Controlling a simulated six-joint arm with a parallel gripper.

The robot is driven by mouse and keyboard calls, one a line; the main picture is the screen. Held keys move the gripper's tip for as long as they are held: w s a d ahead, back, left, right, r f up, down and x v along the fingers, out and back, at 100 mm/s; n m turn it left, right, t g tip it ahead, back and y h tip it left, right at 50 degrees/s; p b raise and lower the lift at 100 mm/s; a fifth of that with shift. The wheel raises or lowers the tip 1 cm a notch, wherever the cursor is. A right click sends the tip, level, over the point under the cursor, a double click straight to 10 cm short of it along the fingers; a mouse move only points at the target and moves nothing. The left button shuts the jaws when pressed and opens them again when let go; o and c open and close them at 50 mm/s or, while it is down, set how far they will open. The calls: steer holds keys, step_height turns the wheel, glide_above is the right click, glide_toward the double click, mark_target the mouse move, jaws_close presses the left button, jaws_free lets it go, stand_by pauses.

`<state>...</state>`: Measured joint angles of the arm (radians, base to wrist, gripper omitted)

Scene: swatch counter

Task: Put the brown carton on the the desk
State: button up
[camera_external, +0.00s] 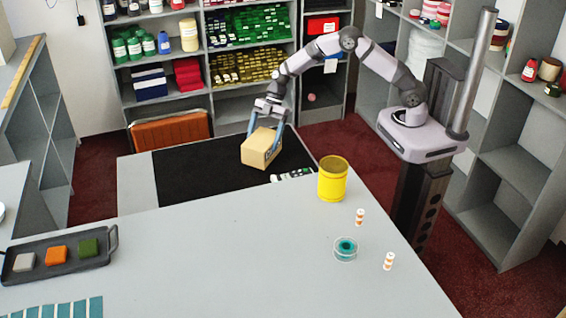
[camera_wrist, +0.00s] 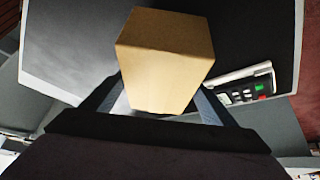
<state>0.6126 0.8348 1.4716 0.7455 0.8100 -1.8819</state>
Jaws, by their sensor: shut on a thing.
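The brown carton (camera_external: 260,148) is a tan box, tilted, over the black mat (camera_external: 190,180) at the far part of the desk (camera_external: 230,240). My gripper (camera_external: 265,130) is shut on it, with a finger on each side. In the wrist view the carton (camera_wrist: 165,60) fills the middle between the two dark fingers of my gripper (camera_wrist: 160,100). The carton appears to be above the mat; I cannot tell whether a lower edge touches it. The grey desk surface in front of the mat is largely bare.
A yellow cylinder (camera_external: 332,180) and a keypad device (camera_external: 293,175) are right of the carton. A dark tray (camera_external: 60,258) with colored blocks is front left. The desk's middle is free.

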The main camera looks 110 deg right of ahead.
steer(key=shift+f, duration=0.55)
steer(key=shift+w+f, duration=0.1)
steer(key=shift+f, duration=0.1)
steer(key=o, duration=2.1)
steer(key=shift+c, duration=0.2)
steer(key=shift+r, duration=0.1)
steer(key=shift+r, duration=0.15)
steer(key=b+v, duration=0.1)
steer(key=v, duration=0.5)
steer(key=b+v, duration=0.1)
steer(key=v, duration=0.5)
steer(key=shift+s+b, duration=0.2)
steer(key=shift+b, duration=0.15)
